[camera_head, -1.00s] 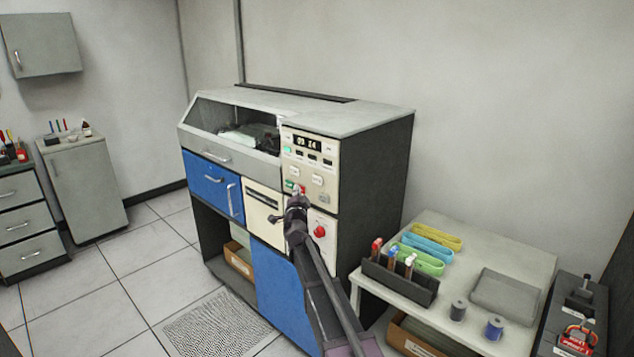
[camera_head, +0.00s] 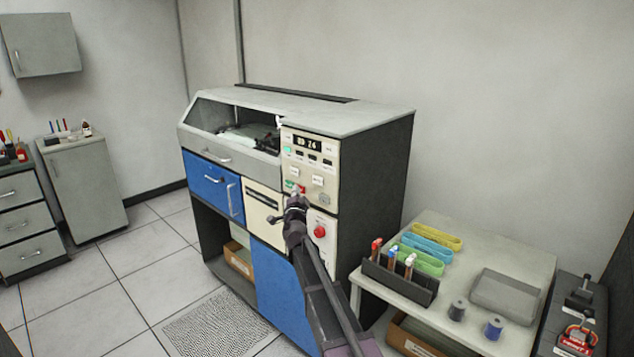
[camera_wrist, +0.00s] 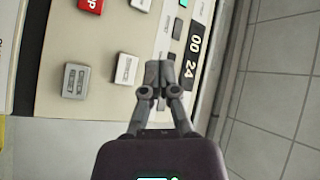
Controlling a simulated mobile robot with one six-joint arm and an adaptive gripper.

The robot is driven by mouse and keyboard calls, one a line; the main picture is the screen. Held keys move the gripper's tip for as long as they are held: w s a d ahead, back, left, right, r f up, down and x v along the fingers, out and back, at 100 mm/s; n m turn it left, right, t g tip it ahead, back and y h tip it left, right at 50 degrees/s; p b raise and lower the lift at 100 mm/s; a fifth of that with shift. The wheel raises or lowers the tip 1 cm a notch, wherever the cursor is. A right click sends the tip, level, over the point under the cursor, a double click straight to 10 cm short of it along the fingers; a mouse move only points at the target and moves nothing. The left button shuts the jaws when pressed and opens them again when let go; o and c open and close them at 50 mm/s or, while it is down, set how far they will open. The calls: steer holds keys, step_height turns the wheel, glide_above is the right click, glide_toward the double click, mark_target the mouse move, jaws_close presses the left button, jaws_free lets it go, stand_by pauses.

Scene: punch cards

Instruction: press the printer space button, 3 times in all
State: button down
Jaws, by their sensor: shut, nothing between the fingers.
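The card punch machine (camera_head: 365,160) has a cream control panel (camera_head: 330,165) at its front right. In the wrist view, the panel (camera_wrist: 50,50) is seen sideways. My gripper (camera_head: 297,197) is shut and empty, in front of the panel's lower part. In the wrist view, its fingertips (camera_wrist: 160,68) lie just right of the middle button; contact cannot be told.
The digit display (camera_wrist: 195,62) is right of the fingertips. A red button (camera_wrist: 90,5) and a green one (camera_wrist: 197,28) are nearby. A red knob (camera_head: 320,231) sits lower on the machine. A side table (camera_head: 525,252) with a dark pen rack (camera_head: 400,288) stands at right.

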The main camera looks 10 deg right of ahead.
mark_target(314, 178)
steer(key=shift+w+d, duration=0.7)
steer(key=shift+d, duration=0.25)
steer(key=shift+w+d, duration=0.7)
steer(key=shift+d, duration=0.3)
steer(key=shift+w+d, duration=0.7)
steer(key=shift+d, duration=0.25)
steer(key=shift+d, duration=0.1)
steer(key=shift+w+d, duration=0.25)
steer(key=shift+w+d, duration=0.25)
steer(key=shift+d, duration=0.1)
stand_by(0.6)
steer(key=shift+s+a, duration=0.15)
stand_by(0.3)
steer(key=shift+s+a, duration=0.35)
steer(key=shift+a, duration=0.2)
steer(key=shift+s+a, duration=0.75)
steer(key=shift+a, duration=0.25)
steer(key=shift+s+a, duration=0.75)
steer(key=shift+a, duration=0.25)
